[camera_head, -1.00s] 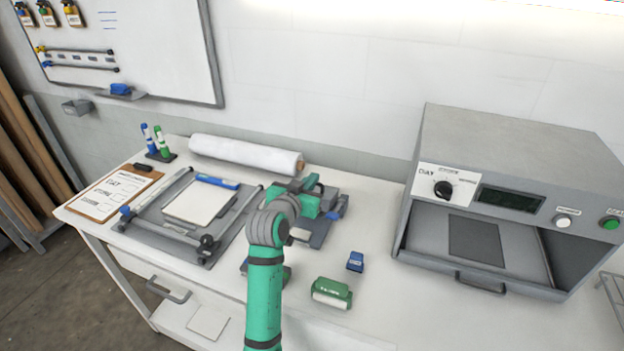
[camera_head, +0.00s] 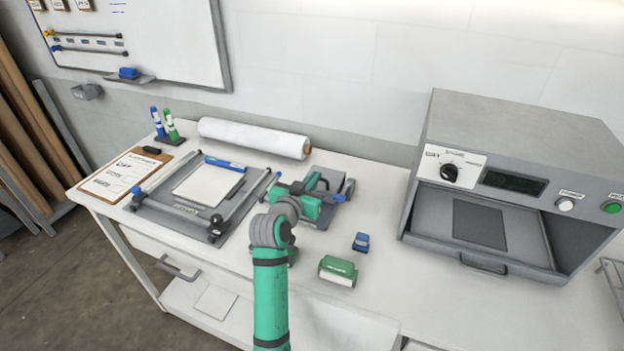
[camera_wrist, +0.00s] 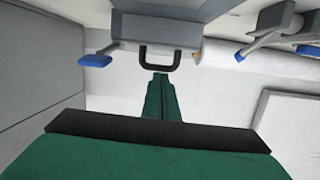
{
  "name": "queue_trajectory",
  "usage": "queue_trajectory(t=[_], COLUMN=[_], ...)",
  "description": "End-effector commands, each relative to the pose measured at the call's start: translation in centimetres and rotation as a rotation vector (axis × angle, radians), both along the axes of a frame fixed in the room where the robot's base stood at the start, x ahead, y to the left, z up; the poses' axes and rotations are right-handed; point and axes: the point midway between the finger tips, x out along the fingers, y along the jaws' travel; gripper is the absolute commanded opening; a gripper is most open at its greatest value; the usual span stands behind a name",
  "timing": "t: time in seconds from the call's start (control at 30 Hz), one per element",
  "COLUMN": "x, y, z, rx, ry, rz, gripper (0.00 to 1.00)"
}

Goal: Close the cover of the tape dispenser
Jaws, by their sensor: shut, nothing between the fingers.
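A grey device with an upright part and blue-tipped levers stands mid-bench (camera_head: 345,190). It seems to be the tape dispenser, but I cannot be sure. In the wrist view its grey body (camera_wrist: 135,28) carries a black loop handle (camera_wrist: 160,66), with a blue-tipped lever (camera_wrist: 95,60) beside it. My gripper (camera_wrist: 160,76) is shut and empty, its green fingertips together just in front of the handle. I cannot tell whether they touch it. In the head view my gripper (camera_head: 310,198) covers part of the device, so the cover's angle is unclear.
A grey frame with a white pad (camera_head: 205,188) lies to the left. A white roll (camera_head: 255,138) lies behind. A green block (camera_head: 338,270) and a small blue item (camera_head: 361,242) lie in front. A grey oven-like machine (camera_head: 520,130) stands right.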

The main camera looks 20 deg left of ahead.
Motion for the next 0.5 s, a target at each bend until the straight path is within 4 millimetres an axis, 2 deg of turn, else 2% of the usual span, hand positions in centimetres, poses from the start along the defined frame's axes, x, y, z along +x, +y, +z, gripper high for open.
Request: queue_trajectory(t=[0.03,0.07,0.17,0.4,0.5], x=[0.3,0.3,0.4,0.4,-1.3], y=[-0.8,-0.8,-1.0,-0.5,-0.3], z=[-1.5,-1.3,-0.3,3.8,3.5], rx=[-0.009,-0.009,-0.006,0.001,-0.002], ry=[0.032,0.031,0.027,0.003,0.003], rz=[-0.013,-0.013,-0.016,-0.006,-0.001], gripper=[0.00,0.00,0.00,0.00,0.00])
